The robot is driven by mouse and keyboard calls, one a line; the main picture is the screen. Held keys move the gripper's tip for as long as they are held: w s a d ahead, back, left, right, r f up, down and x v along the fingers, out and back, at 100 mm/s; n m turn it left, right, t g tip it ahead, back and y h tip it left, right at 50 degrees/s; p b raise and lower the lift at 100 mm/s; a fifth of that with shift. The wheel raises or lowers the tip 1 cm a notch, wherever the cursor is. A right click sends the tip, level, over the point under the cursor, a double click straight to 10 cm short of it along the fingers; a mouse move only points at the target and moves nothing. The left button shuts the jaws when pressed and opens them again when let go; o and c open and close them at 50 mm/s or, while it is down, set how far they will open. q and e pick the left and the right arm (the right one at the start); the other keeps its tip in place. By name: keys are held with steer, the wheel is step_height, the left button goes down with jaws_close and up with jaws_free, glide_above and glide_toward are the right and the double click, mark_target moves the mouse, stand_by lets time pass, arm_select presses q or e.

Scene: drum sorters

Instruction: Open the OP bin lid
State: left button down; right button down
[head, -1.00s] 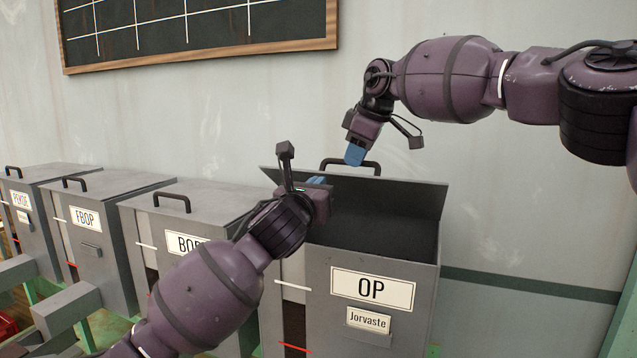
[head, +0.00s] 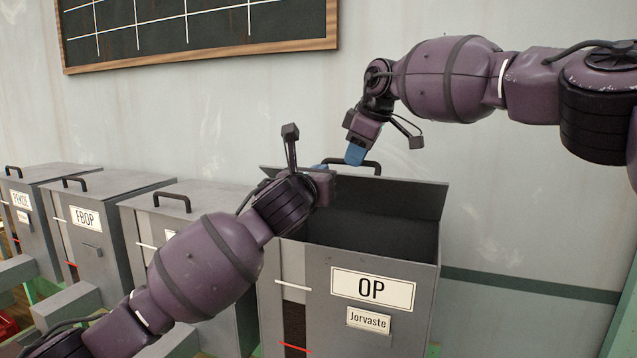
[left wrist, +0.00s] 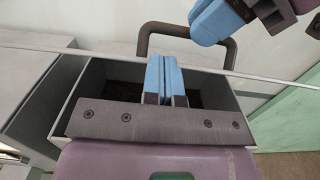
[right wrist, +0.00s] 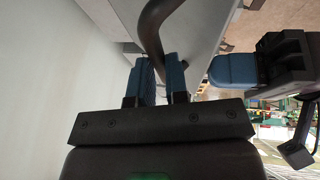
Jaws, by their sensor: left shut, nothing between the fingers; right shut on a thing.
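The OP bin (head: 372,318) is a grey box with white "OP" and "Jorvaste" labels. Its lid (head: 415,195) is raised at the back, leaving the dark inside showing. The black lid handle (head: 374,165) stands at the lid's top edge; it also shows in the left wrist view (left wrist: 190,27). My right gripper (head: 355,154), with blue fingers, is shut on the handle; the right wrist view shows the handle (right wrist: 158,25) running down to the fingers. My left gripper (head: 326,166) is shut and empty, above the opening and close to the right gripper. Its arm hides the bin's upper left part.
The BOP-side bin (head: 178,222), partly hidden by my left arm, stands left of the OP bin. The FBOP bin (head: 95,225) and another closed bin (head: 25,200) stand farther left. The wall behind carries a blackboard (head: 200,30). The wall to the right is bare.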

steer(key=shift+w+d+f, duration=0.1)
steer(key=shift+d+f, duration=0.1)
steer(key=shift+f, duration=0.2)
steer(key=c, duration=1.5)
jaws_free()
steer(key=shift+o, duration=1)
steer(key=shift+w, duration=0.1)
steer(key=shift+o, duration=0.9)
arm_select(q)
steer(key=shift+w+f, duration=0.2)
steer(key=shift+w, duration=0.1)
arm_select(e)
steer(key=shift+r, duration=0.1)
